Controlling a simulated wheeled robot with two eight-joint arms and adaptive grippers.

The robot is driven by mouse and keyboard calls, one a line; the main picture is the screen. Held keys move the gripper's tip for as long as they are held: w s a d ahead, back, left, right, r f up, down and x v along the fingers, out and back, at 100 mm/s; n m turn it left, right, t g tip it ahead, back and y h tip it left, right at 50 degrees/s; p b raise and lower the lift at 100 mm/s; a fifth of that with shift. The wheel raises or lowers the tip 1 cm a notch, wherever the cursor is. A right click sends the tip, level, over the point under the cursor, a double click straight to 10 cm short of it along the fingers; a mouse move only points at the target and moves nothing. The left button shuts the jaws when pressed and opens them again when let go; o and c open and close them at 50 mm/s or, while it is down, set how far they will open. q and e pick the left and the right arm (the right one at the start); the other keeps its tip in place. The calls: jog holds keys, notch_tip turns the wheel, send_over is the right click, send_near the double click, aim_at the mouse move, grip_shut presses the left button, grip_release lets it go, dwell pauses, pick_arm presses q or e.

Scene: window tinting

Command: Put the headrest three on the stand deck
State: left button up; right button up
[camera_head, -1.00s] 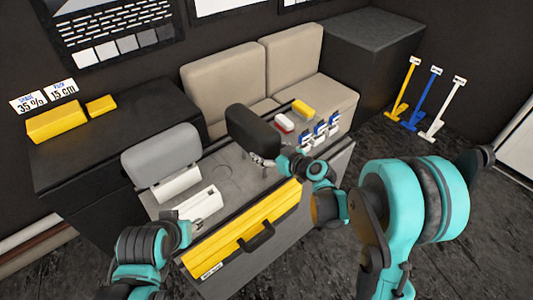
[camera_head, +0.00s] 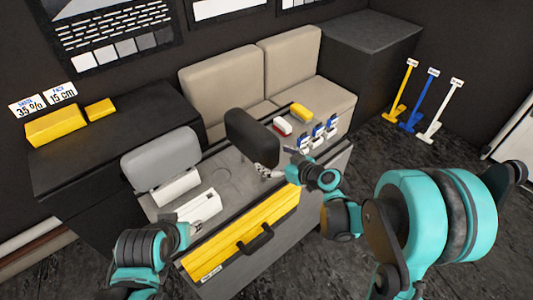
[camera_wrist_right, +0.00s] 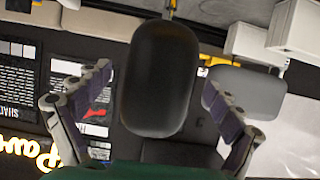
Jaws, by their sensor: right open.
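A black headrest (camera_head: 252,138) is upright, slightly tilted, over the grey stand deck (camera_head: 222,158), with small metal parts below it. A grey headrest (camera_head: 160,157) is at the left of the deck above a white block. I see no number on either headrest. My right gripper (camera_head: 290,161) is open, just right of the black headrest's lower end and apart from it. In the right wrist view the black headrest (camera_wrist_right: 158,78) shows between the spread fingers, and the grey one (camera_wrist_right: 245,95) is to the right. My left gripper (camera_head: 184,228) is by a white block; its fingers are unclear.
A red-and-white item (camera_head: 283,127), a yellow block (camera_head: 301,113) and small blue-and-white items (camera_head: 318,131) are on the right. A beige seat (camera_head: 222,90) stands behind. A round mark shows on bare deck between the headrests.

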jog(key=s+d+r+m+g+h, duration=0.1)
jog(key=s+d+m+h, duration=0.1)
jog(key=s, duration=0.6)
jog(key=s+d+r+m+g+h, duration=0.1)
jog(key=s+d+r+m+h, duration=0.1)
jog(key=s+d, duration=0.3)
jog(key=s+d+r+m+g+h+p, duration=0.1)
jog(key=s+d+m+g+h, duration=0.1)
jog(key=s, duration=0.9)
jog(key=shift+d+r+m+h, duration=0.3)
jog(key=shift+d+m+h, duration=0.3)
jog(key=shift+d+h, duration=0.45)
jog(key=shift+s+f, duration=0.1)
notch_tip(320, 180, down, 4)
jog(key=b, duration=0.4)
jog(key=shift+f, duration=0.1)
